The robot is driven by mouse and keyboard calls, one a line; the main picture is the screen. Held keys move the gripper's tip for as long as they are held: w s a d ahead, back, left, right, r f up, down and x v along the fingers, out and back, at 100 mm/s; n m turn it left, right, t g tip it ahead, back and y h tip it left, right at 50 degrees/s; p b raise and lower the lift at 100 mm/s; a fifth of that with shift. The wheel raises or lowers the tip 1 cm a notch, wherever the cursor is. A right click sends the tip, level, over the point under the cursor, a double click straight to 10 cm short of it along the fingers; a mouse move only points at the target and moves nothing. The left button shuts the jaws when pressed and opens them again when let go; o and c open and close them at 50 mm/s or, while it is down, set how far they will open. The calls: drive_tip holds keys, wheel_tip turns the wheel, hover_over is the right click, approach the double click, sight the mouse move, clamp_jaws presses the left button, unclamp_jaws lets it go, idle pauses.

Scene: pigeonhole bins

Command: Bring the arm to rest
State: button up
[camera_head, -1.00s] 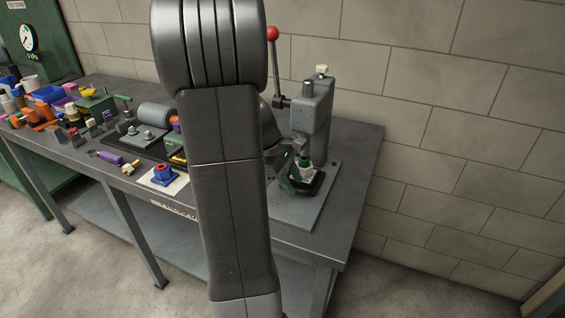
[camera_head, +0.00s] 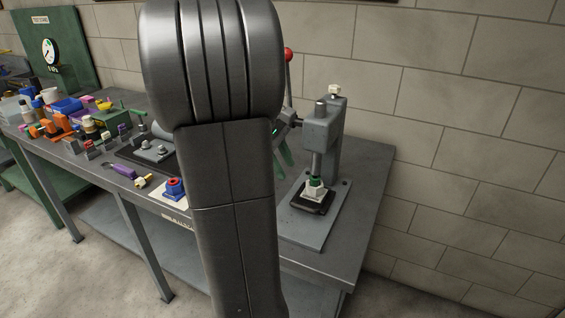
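My arm stands large in the middle of the head view and hides part of the bench. My gripper (camera_head: 283,150) shows just right of the arm link, with greenish fingers pointing down. It is left of the grey press and apart from it. Whether its fingers are open or shut is not clear at this size. I see nothing held in it.
The grey press (camera_head: 322,135) with a red-knobbed lever (camera_head: 288,54) stands at the right end of the workbench (camera_head: 365,185). A blue part (camera_head: 174,188) and several coloured items lie left.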

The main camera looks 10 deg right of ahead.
sight(307, 209)
drive_tip(key=shift+f, duration=0.1)
drive_tip(key=x, duration=1.4)
drive_tip(key=shift+s+b, duration=0.1)
drive_tip(key=shift+b, duration=0.25)
drive_tip(key=shift+s+a, duration=0.35)
